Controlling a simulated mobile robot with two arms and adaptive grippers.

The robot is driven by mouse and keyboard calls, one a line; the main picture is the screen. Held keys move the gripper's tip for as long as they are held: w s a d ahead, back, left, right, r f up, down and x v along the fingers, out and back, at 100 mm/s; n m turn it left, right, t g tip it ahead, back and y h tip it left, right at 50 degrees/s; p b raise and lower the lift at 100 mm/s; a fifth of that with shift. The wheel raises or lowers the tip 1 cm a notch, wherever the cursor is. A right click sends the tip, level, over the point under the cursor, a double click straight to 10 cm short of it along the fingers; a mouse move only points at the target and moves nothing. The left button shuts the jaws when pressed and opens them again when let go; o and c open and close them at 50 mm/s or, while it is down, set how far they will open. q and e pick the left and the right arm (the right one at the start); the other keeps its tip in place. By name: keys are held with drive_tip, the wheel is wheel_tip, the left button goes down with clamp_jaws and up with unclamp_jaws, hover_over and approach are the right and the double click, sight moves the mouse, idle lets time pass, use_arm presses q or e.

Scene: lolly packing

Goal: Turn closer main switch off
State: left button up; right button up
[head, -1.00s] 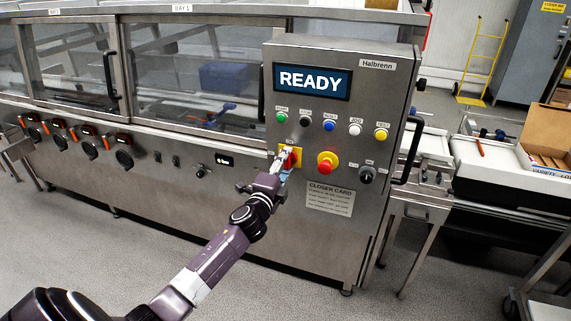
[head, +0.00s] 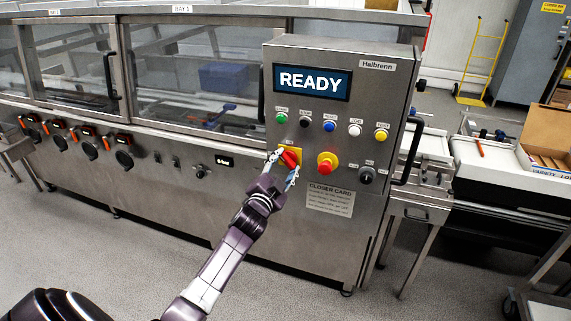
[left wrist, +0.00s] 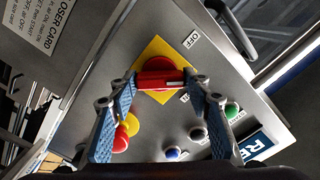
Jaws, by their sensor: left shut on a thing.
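The main switch is a red rotary handle (head: 290,158) on a yellow plate (left wrist: 146,60) on the closer's grey control panel. In the left wrist view the red handle (left wrist: 160,80) lies across the picture between my fingertips, with a pale mark near its right end. An OFF label (left wrist: 190,40) stands beside the plate. My left gripper (head: 282,167) is shut on the handle, with one blue-padded finger at each end; it also shows in the left wrist view (left wrist: 160,82). The panel display (head: 311,81) reads READY. My right gripper is out of view.
A red emergency button (head: 325,167) on a yellow base sits just right of the switch. A row of coloured buttons (head: 330,125) is above, a black selector (head: 367,175) further right. A black handle (head: 408,150) sticks out at the panel's right edge.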

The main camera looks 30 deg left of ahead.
use_arm(q)
drive_tip(key=n, duration=0.4)
drive_tip(key=shift+f+n+p, duration=0.1)
drive_tip(key=shift+n+p, duration=0.2)
drive_tip(key=shift+p, duration=0.05)
drive_tip(key=shift+n+p, duration=0.4)
drive_tip(key=shift+n, duration=1.9)
drive_tip(key=shift+f, duration=0.1)
drive_tip(key=o, duration=1)
drive_tip(key=shift+o, duration=0.8)
drive_tip(key=shift+s, duration=0.15)
drive_tip(key=v, duration=1.1)
drive_tip(key=shift+s+d, duration=0.2)
drive_tip(key=shift+s, duration=0.2)
